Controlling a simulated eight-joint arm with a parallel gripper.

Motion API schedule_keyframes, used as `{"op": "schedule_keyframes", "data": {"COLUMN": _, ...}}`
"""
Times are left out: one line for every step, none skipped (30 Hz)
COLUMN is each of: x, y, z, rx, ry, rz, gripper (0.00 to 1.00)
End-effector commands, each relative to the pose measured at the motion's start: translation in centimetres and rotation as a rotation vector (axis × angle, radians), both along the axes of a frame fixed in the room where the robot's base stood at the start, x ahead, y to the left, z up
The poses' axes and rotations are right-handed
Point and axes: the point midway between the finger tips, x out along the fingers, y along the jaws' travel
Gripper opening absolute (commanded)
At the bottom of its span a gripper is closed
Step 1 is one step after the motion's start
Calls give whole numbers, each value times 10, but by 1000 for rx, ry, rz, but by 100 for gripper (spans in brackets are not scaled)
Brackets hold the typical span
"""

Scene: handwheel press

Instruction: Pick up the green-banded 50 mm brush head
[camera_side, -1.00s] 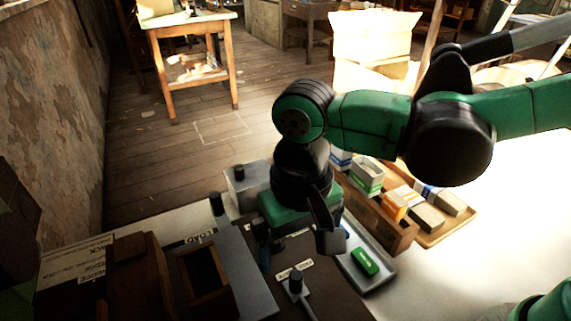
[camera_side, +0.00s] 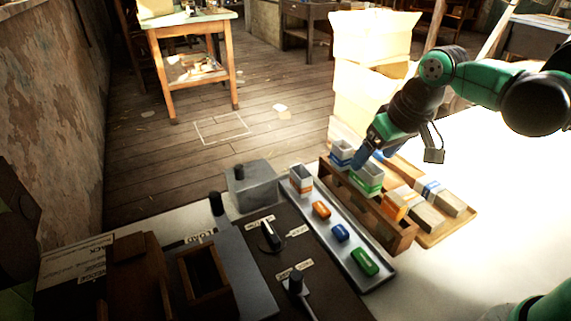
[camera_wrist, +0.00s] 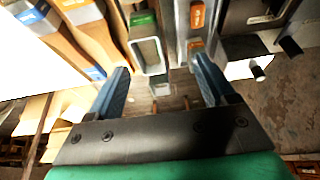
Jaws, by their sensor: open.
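The green-banded brush head (camera_side: 367,178) is a pale, hollow, open-topped block with a green band. It stands in the wooden rack (camera_side: 408,240) in the side view. It also shows in the wrist view (camera_wrist: 150,57), ahead of the gap between my fingers. My gripper (camera_side: 372,157) is open and empty, just above and beside this head. Its two blue fingers also frame the gap in the wrist view (camera_wrist: 165,88). In the side view my fingers partly hide the rack between the green-banded head and a blue-banded head (camera_side: 341,152).
An orange-banded piece (camera_side: 396,206) stands nearer in the rack. A metal tray (camera_side: 345,248) on the left holds an orange-banded head (camera_side: 301,180) and orange, blue and green blocks (camera_side: 365,262). The press (camera_side: 225,268) stands left.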

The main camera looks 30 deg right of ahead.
Motion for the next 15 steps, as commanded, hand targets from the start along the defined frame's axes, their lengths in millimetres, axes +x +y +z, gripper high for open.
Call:
{"op": "schedule_keyframes", "data": {"x": 0, "y": -8, "z": 0, "rx": -8, "ry": -14, "rz": -5, "gripper": 76}}
{"op": "schedule_keyframes", "data": {"x": 1, "y": -11, "z": 0, "rx": -11, "ry": -19, "rz": -5, "gripper": 76}}
{"op": "schedule_keyframes", "data": {"x": 1, "y": -12, "z": -1, "rx": -14, "ry": -23, "rz": -3, "gripper": 76}}
{"op": "schedule_keyframes", "data": {"x": 2, "y": -13, "z": -2, "rx": -16, "ry": -24, "rz": -1, "gripper": 76}}
{"op": "schedule_keyframes", "data": {"x": 3, "y": -13, "z": -4, "rx": -16, "ry": -25, "rz": -1, "gripper": 76}}
{"op": "schedule_keyframes", "data": {"x": 5, "y": -13, "z": -7, "rx": -16, "ry": -24, "rz": 0, "gripper": 76}}
{"op": "schedule_keyframes", "data": {"x": 6, "y": -12, "z": -10, "rx": -16, "ry": -24, "rz": 0, "gripper": 76}}
{"op": "schedule_keyframes", "data": {"x": 7, "y": -12, "z": -13, "rx": -16, "ry": -24, "rz": 0, "gripper": 76}}
{"op": "schedule_keyframes", "data": {"x": 9, "y": -12, "z": -18, "rx": -15, "ry": -24, "rz": 0, "gripper": 76}}
{"op": "schedule_keyframes", "data": {"x": 10, "y": -12, "z": -21, "rx": -15, "ry": -24, "rz": 0, "gripper": 76}}
{"op": "schedule_keyframes", "data": {"x": 12, "y": -12, "z": -25, "rx": -15, "ry": -24, "rz": 0, "gripper": 76}}
{"op": "schedule_keyframes", "data": {"x": 13, "y": -12, "z": -29, "rx": -15, "ry": -23, "rz": 0, "gripper": 76}}
{"op": "schedule_keyframes", "data": {"x": 15, "y": -12, "z": -32, "rx": -15, "ry": -23, "rz": 0, "gripper": 76}}
{"op": "schedule_keyframes", "data": {"x": 16, "y": -12, "z": -34, "rx": -15, "ry": -23, "rz": -1, "gripper": 76}}
{"op": "schedule_keyframes", "data": {"x": 17, "y": -12, "z": -38, "rx": -15, "ry": -23, "rz": -1, "gripper": 76}}
